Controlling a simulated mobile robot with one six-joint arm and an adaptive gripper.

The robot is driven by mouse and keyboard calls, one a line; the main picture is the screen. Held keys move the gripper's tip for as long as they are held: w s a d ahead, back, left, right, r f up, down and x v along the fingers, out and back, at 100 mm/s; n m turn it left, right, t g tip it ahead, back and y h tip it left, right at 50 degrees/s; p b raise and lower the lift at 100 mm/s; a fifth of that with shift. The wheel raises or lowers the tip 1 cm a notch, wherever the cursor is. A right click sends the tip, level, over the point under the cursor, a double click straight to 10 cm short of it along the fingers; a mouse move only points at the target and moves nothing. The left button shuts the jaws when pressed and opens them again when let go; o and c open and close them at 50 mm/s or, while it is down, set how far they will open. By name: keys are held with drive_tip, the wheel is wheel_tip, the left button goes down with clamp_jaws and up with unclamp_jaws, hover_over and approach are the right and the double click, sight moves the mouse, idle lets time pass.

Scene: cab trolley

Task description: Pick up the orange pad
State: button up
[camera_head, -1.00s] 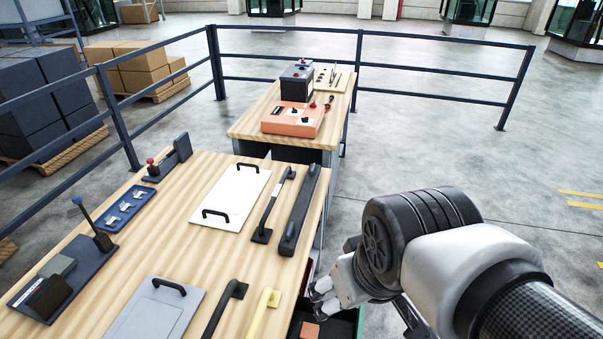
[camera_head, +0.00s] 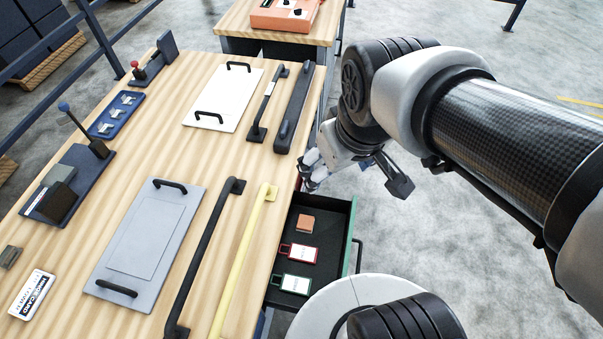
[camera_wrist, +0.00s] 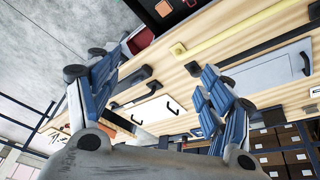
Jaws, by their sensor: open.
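The orange pad (camera_head: 305,223) is a small flat square lying on the dark floor of the open drawer (camera_head: 354,222), towards its far end. It also shows near the top edge of the wrist view (camera_wrist: 163,8). My gripper (camera_head: 352,172) is open and empty, beyond the drawer's far end and apart from the pad. In the wrist view its two blue-grey fingers (camera_wrist: 168,68) are spread wide with nothing between them.
Two red-and-green-edged white tags (camera_head: 299,253) lie in the drawer nearer me. The wooden bench (camera_head: 205,190) beside it carries a yellow bar handle (camera_head: 243,265), a black bar handle (camera_head: 204,260) and panels with handles. Open floor lies to the right.

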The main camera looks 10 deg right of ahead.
drive_tip(key=w+f+n+g, duration=0.1)
drive_tip(key=w+f+n, duration=0.3)
drive_tip(key=w+f, duration=0.6)
drive_tip(key=n+g+b, duration=0.1)
drive_tip(key=n+g, duration=0.2)
drive_tip(key=n, duration=0.4)
hover_over(305, 222)
drive_tip(key=f, duration=4)
drive_tip(key=shift+s+d+f, duration=0.1)
drive_tip(key=shift+s+f, duration=0.15)
drive_tip(key=shift+f, duration=0.05)
drive_tip(key=shift+w+f+b, duration=0.15)
drive_tip(key=shift+f+b, duration=0.4)
drive_tip(key=shift+f, duration=1)
drive_tip(key=shift+w+f+b, duration=0.1)
drive_tip(key=shift+f+b, duration=0.4)
drive_tip(key=shift+f, duration=1.05)
drive_tip(key=shift+r, duration=0.1)
drive_tip(key=shift+c, duration=0.5)
drive_tip(key=c, duration=1.2)
drive_tip(key=shift+o, duration=0.2)
